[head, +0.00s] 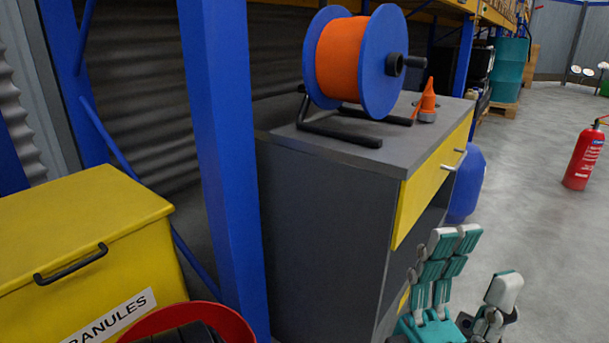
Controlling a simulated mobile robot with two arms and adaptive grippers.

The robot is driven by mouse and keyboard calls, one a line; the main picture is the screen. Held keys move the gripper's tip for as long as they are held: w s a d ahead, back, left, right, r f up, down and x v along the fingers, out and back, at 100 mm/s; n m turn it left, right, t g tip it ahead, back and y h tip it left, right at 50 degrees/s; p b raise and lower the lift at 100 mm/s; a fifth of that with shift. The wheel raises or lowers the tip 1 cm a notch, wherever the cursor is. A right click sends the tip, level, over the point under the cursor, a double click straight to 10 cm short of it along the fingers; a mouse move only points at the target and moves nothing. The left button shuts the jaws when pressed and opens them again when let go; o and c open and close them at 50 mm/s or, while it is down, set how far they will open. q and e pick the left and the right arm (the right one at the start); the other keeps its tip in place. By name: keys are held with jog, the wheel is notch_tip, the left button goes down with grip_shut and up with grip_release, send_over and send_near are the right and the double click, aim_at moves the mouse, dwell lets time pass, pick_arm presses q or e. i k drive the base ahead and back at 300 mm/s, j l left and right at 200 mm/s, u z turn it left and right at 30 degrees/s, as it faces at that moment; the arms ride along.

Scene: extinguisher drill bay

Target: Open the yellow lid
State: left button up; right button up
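The yellow lid (75,215) lies flat and closed on a yellow bin (160,270) at the lower left. A black bar handle (70,265) is on the lid's front. A white label on the bin's front reads "RANULES", with its start cut off.
A blue rack post (220,150) stands between the bin and a grey cabinet (320,230) bearing an orange reel (340,55). A red round rim (235,325) is in front of the bin. A red extinguisher (584,158) stands on open floor at right.

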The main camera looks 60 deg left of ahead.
aim_at(46, 227)
jog(key=k+u, duration=0.1)
jog(key=u, duration=1.55)
jog(key=i+u, duration=0.1)
jog(key=u, duration=0.35)
jog(key=l+u, duration=0.15)
jog(key=u, duration=0.3)
jog(key=i+l+u, duration=0.15)
jog(key=u, duration=0.3)
jog(key=l+u, duration=0.15)
jog(key=u, duration=0.3)
jog(key=l+z, duration=0.25)
